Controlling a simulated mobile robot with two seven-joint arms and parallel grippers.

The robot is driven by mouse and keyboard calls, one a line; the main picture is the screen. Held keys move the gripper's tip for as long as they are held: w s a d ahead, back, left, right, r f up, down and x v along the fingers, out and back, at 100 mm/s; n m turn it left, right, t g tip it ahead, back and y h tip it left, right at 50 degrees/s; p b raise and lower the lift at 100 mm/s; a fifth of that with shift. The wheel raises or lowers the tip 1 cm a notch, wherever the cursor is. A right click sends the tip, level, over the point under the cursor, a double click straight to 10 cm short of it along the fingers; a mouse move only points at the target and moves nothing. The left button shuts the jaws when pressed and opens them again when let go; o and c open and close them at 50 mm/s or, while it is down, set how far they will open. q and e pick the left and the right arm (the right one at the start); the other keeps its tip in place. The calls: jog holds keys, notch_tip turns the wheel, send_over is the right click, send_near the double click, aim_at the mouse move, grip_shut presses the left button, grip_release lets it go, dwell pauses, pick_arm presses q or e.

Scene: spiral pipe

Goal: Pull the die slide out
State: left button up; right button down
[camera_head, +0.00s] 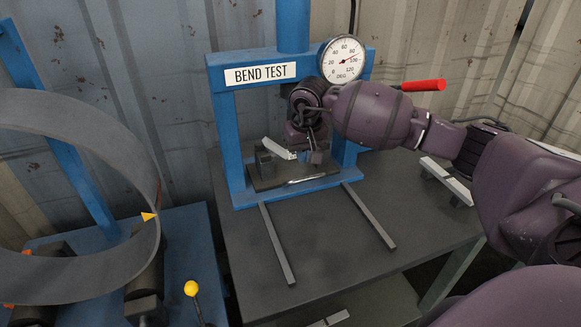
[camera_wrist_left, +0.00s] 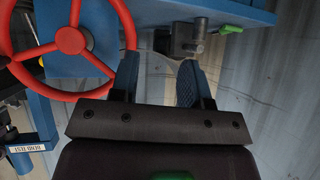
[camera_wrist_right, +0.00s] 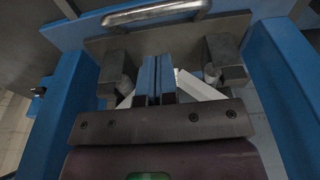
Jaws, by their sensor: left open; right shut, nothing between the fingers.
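The die slide (camera_head: 265,184) is a dark plate with a metal handle (camera_head: 307,180) at its front edge. It sits inside the blue press frame marked BEND TEST, and its two guide rails (camera_head: 277,243) run forward on the table. It carries dark die blocks (camera_wrist_right: 116,70) and a bent pale strip (camera_wrist_right: 203,87). My right gripper (camera_head: 316,158) is inside the frame, above the slide and behind the handle. In the right wrist view its blue fingers (camera_wrist_right: 157,72) are together, empty and apart from the handle. My left gripper (camera_wrist_left: 156,80) is open and empty, outside the head view.
The blue press frame (camera_head: 233,140) has uprights on both sides of my right gripper. A gauge (camera_head: 342,59) and red-handled lever (camera_head: 424,86) are above. The table front (camera_head: 330,225) between the rails is clear. A red wheel (camera_wrist_left: 72,41) is near my left gripper.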

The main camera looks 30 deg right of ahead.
pick_arm(q)
jog(key=shift+f, duration=0.1)
pick_arm(e)
jog(key=shift+f, duration=0.15)
jog(key=shift+f+b, duration=1.4)
jog(key=shift+f, duration=1.1)
pick_arm(q)
jog(key=shift+g, duration=0.3)
jog(key=f, duration=0.1)
jog(key=s+f, duration=0.1)
jog(key=f, duration=0.2)
jog(key=shift+s, duration=0.25)
jog(key=shift+r, duration=0.1)
